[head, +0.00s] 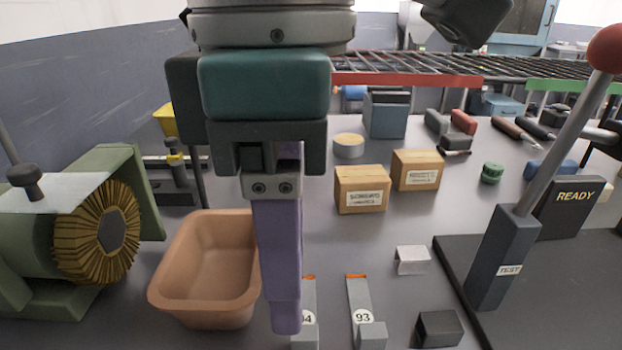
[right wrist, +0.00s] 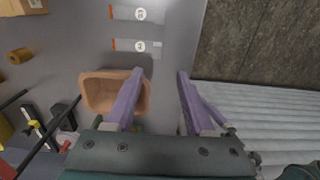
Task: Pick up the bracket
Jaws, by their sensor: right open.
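A small silver bent piece (head: 411,260), which looks like the bracket, lies on the grey table right of centre in the head view. I cannot make it out in the right wrist view. My right gripper (head: 285,322) points down left of this piece, apart from it, and hides the right side of the tan pan (head: 180,296). In the right wrist view its two purple fingers (right wrist: 160,74) are spread with nothing between them. The pan (right wrist: 88,92) also shows there, partly behind one finger; its visible inside looks empty. My left gripper is not in view.
Two grey strips numbered 94 (head: 309,290) and 93 (head: 358,296) lie near the gripper. A dark block (head: 438,329) sits near the front. Cardboard boxes (head: 361,190) stand behind. A green machine with a brush wheel (head: 97,232) is left; a red-knobbed lever (head: 507,255) is right.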

